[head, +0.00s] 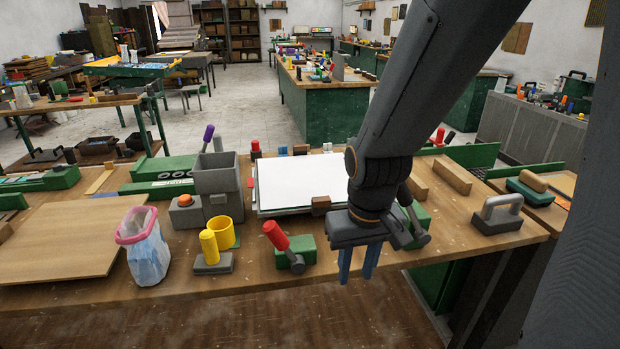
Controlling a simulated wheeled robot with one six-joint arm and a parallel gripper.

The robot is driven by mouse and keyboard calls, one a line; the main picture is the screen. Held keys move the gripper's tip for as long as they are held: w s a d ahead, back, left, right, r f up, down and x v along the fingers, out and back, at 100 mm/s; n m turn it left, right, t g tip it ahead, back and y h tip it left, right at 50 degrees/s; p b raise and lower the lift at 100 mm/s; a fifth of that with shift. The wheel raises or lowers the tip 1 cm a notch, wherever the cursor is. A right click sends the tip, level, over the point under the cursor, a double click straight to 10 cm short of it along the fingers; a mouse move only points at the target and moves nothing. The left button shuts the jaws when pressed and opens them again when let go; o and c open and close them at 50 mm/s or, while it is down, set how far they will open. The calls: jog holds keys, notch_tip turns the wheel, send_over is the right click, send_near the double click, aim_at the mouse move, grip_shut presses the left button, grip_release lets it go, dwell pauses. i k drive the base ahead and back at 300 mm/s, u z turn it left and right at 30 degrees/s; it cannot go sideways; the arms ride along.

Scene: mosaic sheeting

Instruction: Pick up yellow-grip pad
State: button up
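The yellow-grip pad (209,247) stands upright on the front part of the workbench, left of centre. It has a yellow upright cylinder grip on a flat grey base. My gripper (356,279) hangs over the bench's front edge, well to the right of the pad. Its two blue fingers point down with a gap between them, and nothing shows between them. The pad is not hidden by my arm.
A yellow cup (222,231) stands close behind the pad. A red-handled tool on a green block (290,252) is between the pad and my gripper. A bag with a pink rim (146,250) stands left. A grey bin (218,177) and a white sheet (302,182) are behind.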

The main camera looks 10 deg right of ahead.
aim_at(211, 262)
jog(key=z, duration=1.85)
jog(key=k, duration=1.35)
jog(key=u, duration=1.7)
jog(key=i, duration=1)
jog(key=u, duration=0.1)
